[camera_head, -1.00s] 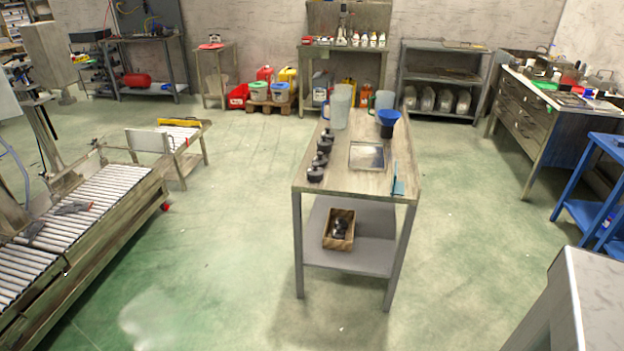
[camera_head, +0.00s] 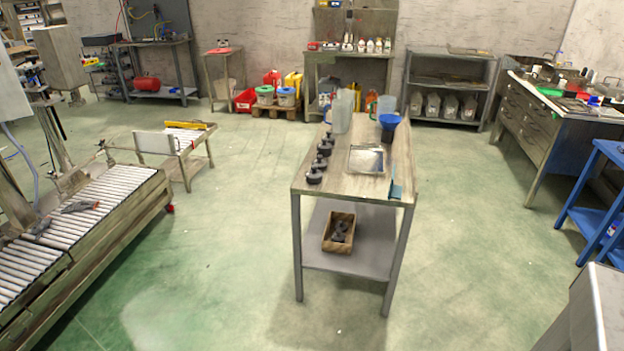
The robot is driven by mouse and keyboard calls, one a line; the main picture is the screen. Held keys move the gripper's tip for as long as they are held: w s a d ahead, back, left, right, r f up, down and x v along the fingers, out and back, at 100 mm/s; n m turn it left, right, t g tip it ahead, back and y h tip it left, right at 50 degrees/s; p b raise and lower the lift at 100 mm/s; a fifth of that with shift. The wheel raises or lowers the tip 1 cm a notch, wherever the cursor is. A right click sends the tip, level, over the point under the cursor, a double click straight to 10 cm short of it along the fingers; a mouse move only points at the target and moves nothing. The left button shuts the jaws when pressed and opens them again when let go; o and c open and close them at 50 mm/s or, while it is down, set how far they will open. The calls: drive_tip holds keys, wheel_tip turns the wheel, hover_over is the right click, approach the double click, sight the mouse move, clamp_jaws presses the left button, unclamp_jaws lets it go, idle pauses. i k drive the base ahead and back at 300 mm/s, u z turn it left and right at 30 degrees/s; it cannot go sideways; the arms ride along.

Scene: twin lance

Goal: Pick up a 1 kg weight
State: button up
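Several black weights with knobs stand in a row along the left edge of the central table (camera_head: 345,186). The nearest weight (camera_head: 314,176) is close to the table's front left corner, and another weight (camera_head: 320,163) stands just behind it. Their mass markings are too small to read. A wooden box (camera_head: 330,246) on the table's lower shelf holds dark pieces (camera_head: 340,232) that look like more weights. My gripper is not in view.
On the tabletop are a shiny square plate (camera_head: 367,160), a blue funnel (camera_head: 389,121) and clear jugs (camera_head: 342,112). A roller conveyor (camera_head: 85,235) stands at left, a blue table (camera_head: 598,205) at right. A grey block (camera_head: 590,315) fills the bottom right corner. The floor around the table is open.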

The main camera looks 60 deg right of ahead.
sight(314, 177)
drive_tip(key=z, duration=0.1)
drive_tip(key=i, duration=0.95)
drive_tip(key=u, duration=0.05)
